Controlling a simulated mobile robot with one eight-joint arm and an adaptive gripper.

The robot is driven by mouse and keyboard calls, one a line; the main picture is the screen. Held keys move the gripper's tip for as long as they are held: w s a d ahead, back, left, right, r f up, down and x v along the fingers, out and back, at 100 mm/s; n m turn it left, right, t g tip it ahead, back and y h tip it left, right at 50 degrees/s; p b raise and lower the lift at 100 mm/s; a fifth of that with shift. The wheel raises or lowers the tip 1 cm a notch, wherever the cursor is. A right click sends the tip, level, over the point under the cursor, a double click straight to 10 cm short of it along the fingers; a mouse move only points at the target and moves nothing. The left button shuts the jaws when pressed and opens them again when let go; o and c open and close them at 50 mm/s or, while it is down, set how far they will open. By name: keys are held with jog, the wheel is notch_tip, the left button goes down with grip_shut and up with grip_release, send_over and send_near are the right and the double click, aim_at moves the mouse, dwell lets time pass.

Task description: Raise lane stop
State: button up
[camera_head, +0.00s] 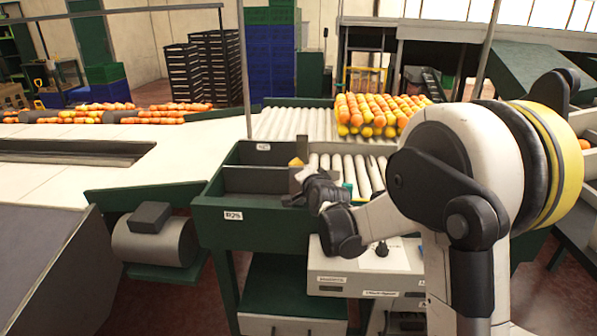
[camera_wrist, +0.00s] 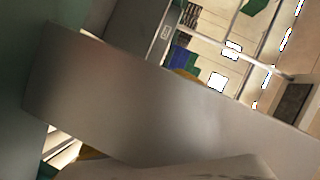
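A grey metal plate, which looks like the lane stop (camera_head: 300,175), stands at the near end of the roller lane (camera_head: 345,172), beside the green divided bin. My gripper (camera_head: 296,198) is right at this plate, at the bin's right side. In the wrist view a broad grey metal plate (camera_wrist: 150,95) runs diagonally across the picture, very close to the camera. The fingertips are dark and small in the head view, so I cannot tell if they touch or grip the plate.
The green bin (camera_head: 222,208) with two empty compartments is left of my gripper. A grey control box (camera_head: 350,275) with a dark knob sits below my wrist. Many oranges (camera_head: 380,113) lie on the rollers behind. A white sloping surface (camera_head: 170,150) is left.

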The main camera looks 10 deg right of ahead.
grip_shut()
jog(key=shift+r, duration=0.1)
notch_tip(320, 180, up, 8)
jog(key=p, duration=0.5)
jog(key=shift+f, duration=0.25)
grip_release()
